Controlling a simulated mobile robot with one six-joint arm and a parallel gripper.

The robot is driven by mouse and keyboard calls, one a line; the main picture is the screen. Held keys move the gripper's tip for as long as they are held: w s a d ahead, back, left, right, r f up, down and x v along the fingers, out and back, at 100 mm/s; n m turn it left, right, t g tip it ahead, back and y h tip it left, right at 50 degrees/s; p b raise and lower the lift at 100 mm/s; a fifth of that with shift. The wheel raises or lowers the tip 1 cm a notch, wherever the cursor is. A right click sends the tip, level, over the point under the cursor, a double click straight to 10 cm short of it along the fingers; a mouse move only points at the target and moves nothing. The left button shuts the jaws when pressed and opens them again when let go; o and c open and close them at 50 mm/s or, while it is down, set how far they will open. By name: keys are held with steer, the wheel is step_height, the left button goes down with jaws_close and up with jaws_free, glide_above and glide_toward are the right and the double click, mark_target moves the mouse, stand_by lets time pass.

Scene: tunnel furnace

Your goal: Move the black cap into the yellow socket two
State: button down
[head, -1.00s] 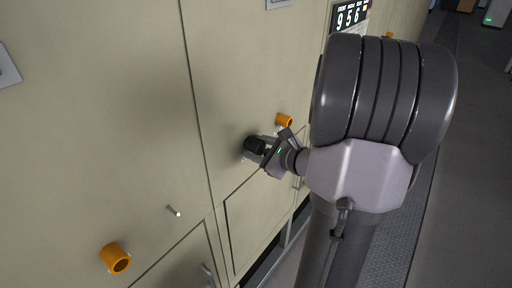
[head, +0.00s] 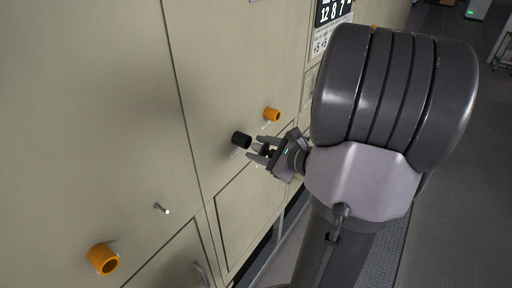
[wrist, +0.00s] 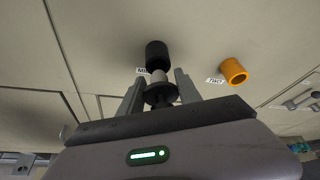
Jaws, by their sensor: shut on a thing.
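My gripper (head: 262,153) is shut on the black cap (wrist: 160,94), held just off the furnace wall. In the wrist view the cap shows a dark flange with a pale stem toward a black socket (wrist: 157,54). This socket also shows on the wall in the head view (head: 241,140), with a gap to the gripper. A yellow-orange socket (head: 271,115) sits up and right of the black one. In the wrist view this yellow socket (wrist: 233,71) is to the right of my gripper, with a label that appears to read TWO (wrist: 215,80).
Another yellow-orange socket (head: 103,259) is at the lower left, below a small metal pin (head: 161,208). A number display (head: 334,12) is high on the wall. A handle (wrist: 299,101) is at the right in the wrist view. Open floor lies to the right.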

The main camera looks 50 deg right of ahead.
steer(key=s+b, duration=0.1)
steer(key=s, duration=0.9)
steer(key=shift+d, duration=0.4)
